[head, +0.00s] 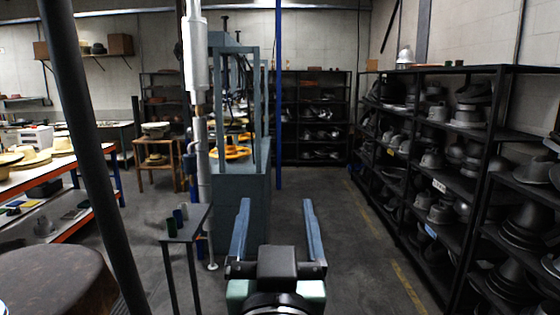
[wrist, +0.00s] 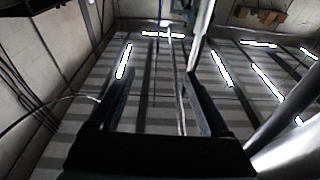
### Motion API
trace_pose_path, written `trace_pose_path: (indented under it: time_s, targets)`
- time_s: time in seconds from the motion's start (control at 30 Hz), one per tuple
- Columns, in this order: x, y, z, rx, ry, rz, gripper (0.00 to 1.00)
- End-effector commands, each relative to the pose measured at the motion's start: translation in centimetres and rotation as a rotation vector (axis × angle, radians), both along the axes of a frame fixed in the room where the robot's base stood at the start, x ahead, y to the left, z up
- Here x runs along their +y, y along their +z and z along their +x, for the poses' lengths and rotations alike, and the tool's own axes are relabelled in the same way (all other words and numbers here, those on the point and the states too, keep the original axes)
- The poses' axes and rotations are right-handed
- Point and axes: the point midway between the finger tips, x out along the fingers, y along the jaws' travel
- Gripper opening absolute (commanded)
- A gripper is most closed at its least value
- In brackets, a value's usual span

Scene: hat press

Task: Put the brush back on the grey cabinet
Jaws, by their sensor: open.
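My gripper (head: 277,203) is open and empty, its two blue-grey fingers apart and pointing away from me over the floor in the head view. The wrist view shows the same fingers (wrist: 158,78) spread against the ceiling, with nothing between them. A blue-grey cabinet-like press base (head: 262,190) stands just beyond my gripper, with an upright frame and a yellow ring on it. It may be the grey cabinet. I cannot make out a brush in either view.
A small dark stand (head: 187,224) holding small cylinders is left of my gripper. A dark post (head: 85,130) and a round brown table (head: 55,282) are at the left. Black shelves (head: 440,185) of hat forms line the right. The floor (head: 345,225) between is clear.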

Motion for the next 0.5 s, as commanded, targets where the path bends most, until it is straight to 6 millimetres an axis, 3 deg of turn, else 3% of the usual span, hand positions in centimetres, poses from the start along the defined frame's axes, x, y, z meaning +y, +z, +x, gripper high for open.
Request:
trace_pose_path:
  time_s: [0.03,0.1,0.2,0.33,0.5]
  targets:
    - [-0.2,4.6,-1.9,-0.132,-0.007,-0.004,0.8]
    - [-0.4,9.4,-4.5,-0.28,-0.012,-0.008,0.8]
    - [-0.4,14.2,-8.1,-0.444,-0.017,-0.016,0.8]
    - [-0.4,17.2,-10.9,-0.56,-0.022,-0.022,0.8]
    - [-0.4,17.9,-11.7,-0.589,-0.023,-0.024,0.8]
